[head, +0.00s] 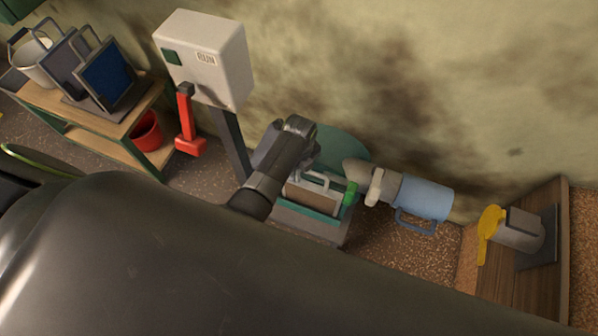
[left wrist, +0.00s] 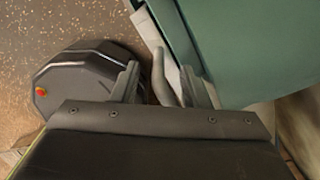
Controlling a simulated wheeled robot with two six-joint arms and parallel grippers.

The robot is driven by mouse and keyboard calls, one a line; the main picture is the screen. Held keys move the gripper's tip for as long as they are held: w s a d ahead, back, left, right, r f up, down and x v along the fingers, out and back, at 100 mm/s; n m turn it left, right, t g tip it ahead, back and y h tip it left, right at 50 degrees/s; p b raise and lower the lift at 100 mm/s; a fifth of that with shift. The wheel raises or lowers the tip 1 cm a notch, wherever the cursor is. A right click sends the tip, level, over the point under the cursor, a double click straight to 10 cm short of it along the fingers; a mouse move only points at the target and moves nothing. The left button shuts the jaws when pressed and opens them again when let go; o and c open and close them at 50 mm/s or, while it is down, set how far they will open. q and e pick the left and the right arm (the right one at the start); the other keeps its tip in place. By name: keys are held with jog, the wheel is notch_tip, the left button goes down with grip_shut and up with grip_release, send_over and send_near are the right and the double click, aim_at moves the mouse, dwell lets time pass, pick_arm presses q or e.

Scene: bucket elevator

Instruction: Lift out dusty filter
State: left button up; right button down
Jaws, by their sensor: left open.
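A filter (head: 312,199) with a brownish face, pale frame and looped grey handle sits in the top of a green-and-grey housing (head: 300,224) on the floor. My left gripper (head: 303,139) is above it, and my arm hides part of the housing. In the left wrist view the gripper (left wrist: 160,88) is open, with a grey handle bar (left wrist: 160,76) between its fingers. Contact with the fingers cannot be told. The green housing wall (left wrist: 250,50) stands to the right there. My right gripper does not show.
A green latch (head: 350,193) and a blue canister (head: 425,199) are right of the filter. A grey control box (head: 207,58) with a red lever (head: 186,115) stands left. A shelf (head: 105,125) holds framed panels (head: 106,80) and a bucket (head: 35,65). A yellow lever (head: 488,228) is far right.

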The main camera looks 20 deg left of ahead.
pick_arm(q)
jog(key=shift+f, duration=0.9)
grip_shut()
jog(key=c, duration=0.6)
grip_release()
grip_shut()
jog(key=shift+r, duration=0.2)
